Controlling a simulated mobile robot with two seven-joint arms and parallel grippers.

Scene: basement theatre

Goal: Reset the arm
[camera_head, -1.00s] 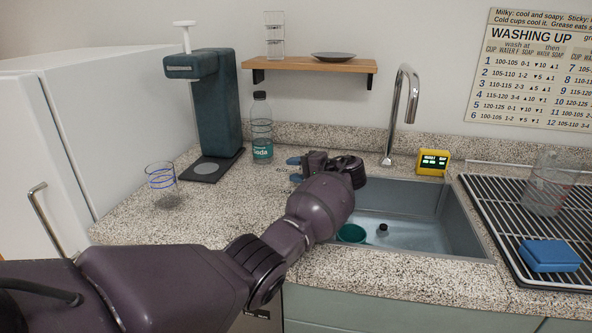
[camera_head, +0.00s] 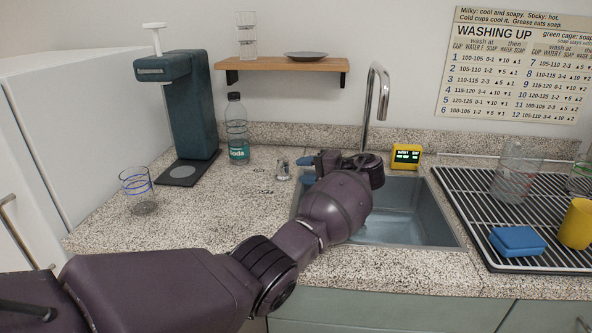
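My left arm comes in from the lower left and reaches over the counter to the left edge of the sink (camera_head: 440,222). My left gripper (camera_head: 316,163) is at its far end, above the counter by the sink. Its wrist hides most of the fingers, so I cannot tell how far they are apart. A small blue thing shows at the fingers; I cannot tell if it is held or part of the gripper. A small clear object (camera_head: 282,170) stands on the counter just left of the gripper. My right gripper does not show.
A soda bottle (camera_head: 237,130), a teal soda machine (camera_head: 190,110) and a blue-striped glass (camera_head: 138,190) stand on the counter. The rack (camera_head: 470,205) at right holds a blue sponge (camera_head: 517,241), a yellow cup (camera_head: 577,224) and glassware. The tap (camera_head: 376,105) rises behind the sink.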

